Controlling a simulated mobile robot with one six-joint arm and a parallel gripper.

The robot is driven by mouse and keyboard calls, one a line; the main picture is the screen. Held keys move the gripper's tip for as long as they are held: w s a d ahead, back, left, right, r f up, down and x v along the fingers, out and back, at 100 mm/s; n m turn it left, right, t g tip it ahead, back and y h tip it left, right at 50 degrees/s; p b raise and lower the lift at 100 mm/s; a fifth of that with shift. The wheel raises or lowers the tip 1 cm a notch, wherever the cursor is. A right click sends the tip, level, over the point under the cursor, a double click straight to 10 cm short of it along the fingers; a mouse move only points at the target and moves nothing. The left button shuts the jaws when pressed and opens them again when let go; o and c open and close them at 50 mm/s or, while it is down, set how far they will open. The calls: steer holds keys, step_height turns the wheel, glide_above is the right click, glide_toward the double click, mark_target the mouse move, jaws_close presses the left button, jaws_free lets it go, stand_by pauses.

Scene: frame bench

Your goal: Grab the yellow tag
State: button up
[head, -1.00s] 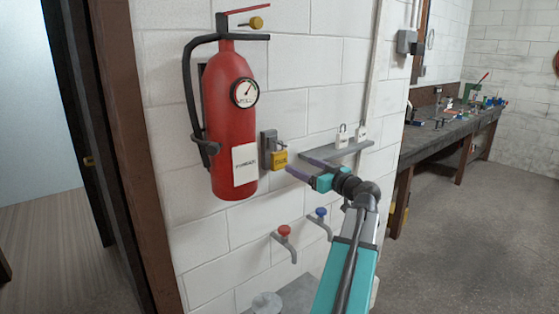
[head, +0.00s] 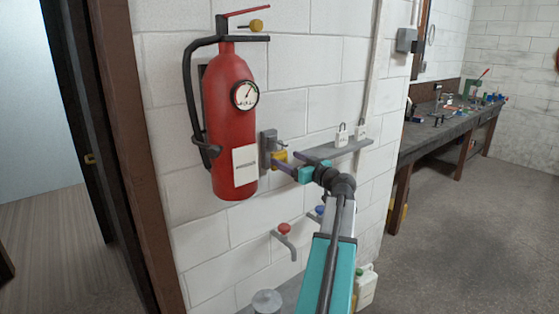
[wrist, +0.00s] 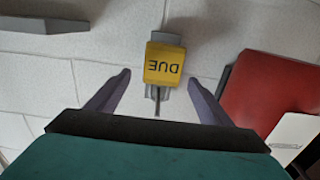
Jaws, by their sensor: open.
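The yellow tag (head: 280,158) hangs at a grey wall bracket (head: 267,147) just right of the fire extinguisher; part of it is behind my gripper in the head view. In the wrist view the tag (wrist: 163,64) shows the letters "DUE" upside down, with grey bracket parts above and below it. My gripper (head: 283,160) is open and empty. In the wrist view its two purple fingers (wrist: 160,80) lie to the left and right of the tag's line, with gaps on both sides. Whether the tag is between the fingertips in depth I cannot tell.
A red fire extinguisher (head: 231,120) with a white label hangs close to the left. A grey shelf (head: 338,147) with white padlocks (head: 342,136) is to the right. Red (head: 284,229) and blue-knobbed taps sit below.

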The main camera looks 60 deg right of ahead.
mark_target(281, 153)
steer(key=shift+w, duration=0.1)
steer(key=p+x, duration=0.2)
steer(key=shift+w+r, duration=0.2)
steer(key=shift+w, duration=0.1)
steer(key=shift+p+x, duration=0.55)
steer(key=shift+x, duration=0.65)
steer(key=shift+f, duration=0.15)
steer(key=c, duration=1.1)
steer(key=shift+r+b, duration=0.6)
steer(key=shift+r, duration=0.1)
steer(key=b+v, duration=0.6)
steer(key=v, duration=1.2)
steer(key=shift+r, duration=0.15)
